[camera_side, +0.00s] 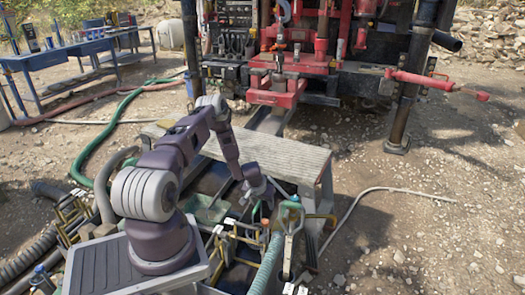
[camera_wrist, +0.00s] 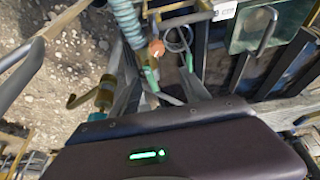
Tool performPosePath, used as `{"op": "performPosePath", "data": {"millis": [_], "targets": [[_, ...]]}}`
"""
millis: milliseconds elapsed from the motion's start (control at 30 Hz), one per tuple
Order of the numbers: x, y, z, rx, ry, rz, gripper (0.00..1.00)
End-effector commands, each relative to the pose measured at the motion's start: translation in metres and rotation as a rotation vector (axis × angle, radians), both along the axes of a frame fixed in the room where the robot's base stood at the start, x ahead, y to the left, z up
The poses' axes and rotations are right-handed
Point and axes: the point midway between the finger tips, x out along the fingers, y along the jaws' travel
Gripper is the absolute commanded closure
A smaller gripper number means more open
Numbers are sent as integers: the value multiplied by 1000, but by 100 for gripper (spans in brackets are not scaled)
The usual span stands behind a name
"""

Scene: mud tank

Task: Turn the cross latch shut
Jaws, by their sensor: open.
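My gripper (camera_side: 262,197) hangs low over the tank, just in front of the pale bench. A yellow bent handle with a green collar (camera_wrist: 97,97) is left of the fingers; a green-topped grey frame (camera_side: 290,212) stands right of my gripper in the side view.
A teal corrugated hose (camera_side: 267,264) rises near my gripper and also shows in the wrist view (camera_wrist: 127,22). Yellow-and-black frames (camera_side: 222,245) crowd the tank. The pale bench (camera_side: 280,157) stands behind. Open gravel (camera_side: 430,225) lies to the right, crossed by a white hose.

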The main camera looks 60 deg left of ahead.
Motion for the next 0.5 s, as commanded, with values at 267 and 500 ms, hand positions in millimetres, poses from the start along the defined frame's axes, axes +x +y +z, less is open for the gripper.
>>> {"op": "performPosePath", "data": {"millis": [267,500], "targets": [[1,1,74,3,0,-2,46],[1,1,136,3,0,-3,46]]}}
